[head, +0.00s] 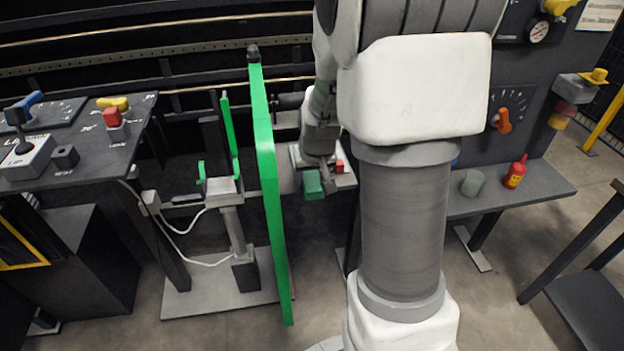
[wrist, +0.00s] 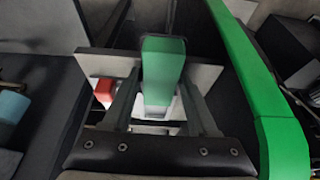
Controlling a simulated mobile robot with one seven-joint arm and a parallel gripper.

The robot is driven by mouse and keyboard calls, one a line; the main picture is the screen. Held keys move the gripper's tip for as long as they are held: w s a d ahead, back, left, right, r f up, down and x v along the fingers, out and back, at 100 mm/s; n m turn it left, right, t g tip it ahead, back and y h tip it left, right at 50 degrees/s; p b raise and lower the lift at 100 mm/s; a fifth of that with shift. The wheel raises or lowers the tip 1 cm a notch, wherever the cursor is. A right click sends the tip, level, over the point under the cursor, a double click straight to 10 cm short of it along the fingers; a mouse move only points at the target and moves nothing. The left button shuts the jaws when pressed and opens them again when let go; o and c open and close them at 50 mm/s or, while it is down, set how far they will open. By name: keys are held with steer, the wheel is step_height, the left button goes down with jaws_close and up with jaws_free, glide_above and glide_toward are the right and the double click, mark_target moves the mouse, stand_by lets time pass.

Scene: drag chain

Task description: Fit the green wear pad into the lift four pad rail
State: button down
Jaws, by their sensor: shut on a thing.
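The green wear pad (wrist: 163,68) is a block held between the two grey fingers of my gripper (wrist: 158,84) in the wrist view. In the head view the pad (head: 313,186) shows at the tip of my gripper (head: 321,177), beside the long green beam (head: 268,170) and in front of a small pale surface with a red block (head: 340,166). My gripper is shut on the pad. I cannot tell for certain which part is the lift four pad rail. My arm hides part of the area behind the pad.
The tall green beam stands close on the pad's left in the head view and on its right in the wrist view. A grey-and-green stand (head: 228,190) is further left. A control desk (head: 75,130) is at left. A shelf (head: 540,185) with a red bottle (head: 515,172) is at right.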

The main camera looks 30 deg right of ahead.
steer(key=shift+w+d, duration=0.2)
steer(key=shift+w, duration=0.5)
steer(key=shift+w+d, duration=0.2)
steer(key=shift+w, duration=0.45)
steer(key=shift+s, duration=0.15)
steer(key=shift+s+a+b, duration=0.15)
steer(key=shift+s+a, duration=0.1)
steer(key=shift+s, duration=0.55)
steer(key=shift+s+a+b, duration=0.15)
steer(key=shift+s+a, duration=0.1)
steer(key=shift+s, duration=0.5)
stand_by(1.0)
steer(key=shift+w, duration=0.2)
steer(key=shift+w+d, duration=0.15)
steer(key=shift+w, duration=0.2)
steer(key=shift+w+d, duration=0.15)
steer(key=shift+w, duration=0.4)
steer(key=shift+w+d, duration=0.15)
steer(key=shift+w, duration=0.4)
steer(key=shift+c, duration=0.5)
jaws_free()
